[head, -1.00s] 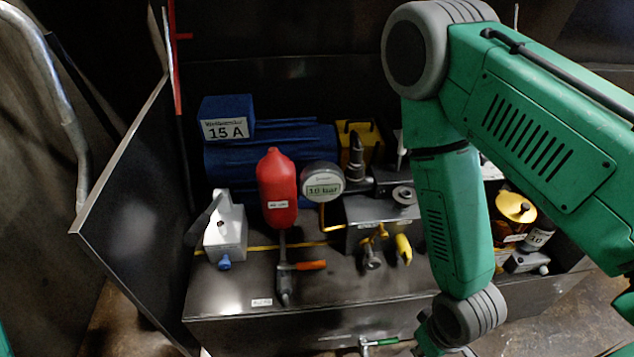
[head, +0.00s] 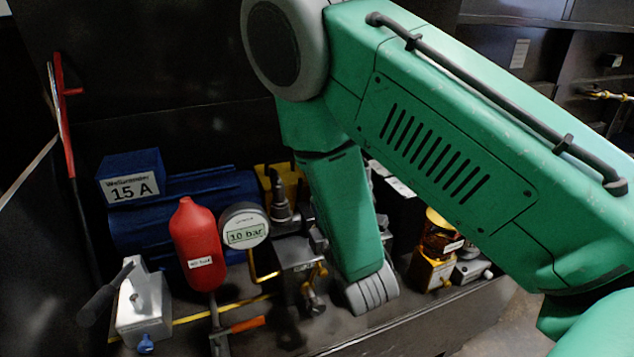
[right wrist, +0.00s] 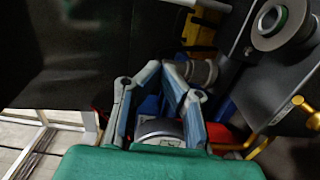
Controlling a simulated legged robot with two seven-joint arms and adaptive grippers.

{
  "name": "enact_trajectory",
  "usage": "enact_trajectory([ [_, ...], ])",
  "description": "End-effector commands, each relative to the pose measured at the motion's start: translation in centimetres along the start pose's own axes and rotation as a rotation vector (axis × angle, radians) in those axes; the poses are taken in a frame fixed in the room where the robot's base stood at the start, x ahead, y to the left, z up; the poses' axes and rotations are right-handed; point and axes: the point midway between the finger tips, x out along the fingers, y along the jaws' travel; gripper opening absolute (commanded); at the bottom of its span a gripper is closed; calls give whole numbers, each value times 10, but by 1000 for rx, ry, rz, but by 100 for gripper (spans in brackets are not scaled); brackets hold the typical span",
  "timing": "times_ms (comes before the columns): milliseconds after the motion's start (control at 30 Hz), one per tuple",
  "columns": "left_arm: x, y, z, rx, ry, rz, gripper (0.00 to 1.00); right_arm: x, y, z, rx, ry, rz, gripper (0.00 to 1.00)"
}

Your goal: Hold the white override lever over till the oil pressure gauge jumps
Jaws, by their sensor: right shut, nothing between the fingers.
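I cannot make out the white override lever for certain in either view; my green right arm covers much of the middle of the machine in the head view. A round gauge (head: 244,226) with a pale face marked "10 bar" stands right of the red bottle. My right gripper (right wrist: 163,72) shows in the right wrist view, its fingers shut and empty. Metal fittings, a yellow block and a dark panel lie beyond and to the right of it. In the head view this gripper is hidden behind my arm. My left gripper is not in view.
A red bottle (head: 195,244), a blue motor block (head: 130,178) marked "15 A" and a grey block with a dark handle (head: 143,305) stand at the left. Amber containers (head: 440,235) stand at the right. A yellow bent pipe (right wrist: 258,147) lies right of the gripper.

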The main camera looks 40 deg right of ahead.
Motion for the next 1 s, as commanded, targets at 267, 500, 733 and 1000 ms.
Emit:
enact_trajectory([
  [267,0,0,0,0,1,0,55,1,5,-1,-21,0,21,0],
  [500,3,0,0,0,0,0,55,9,5,0,-17,-2,22,0],
  [733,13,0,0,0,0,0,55,50,4,0,-14,-3,23,0],
  [1000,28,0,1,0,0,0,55,105,5,3,-16,-3,21,0],
])
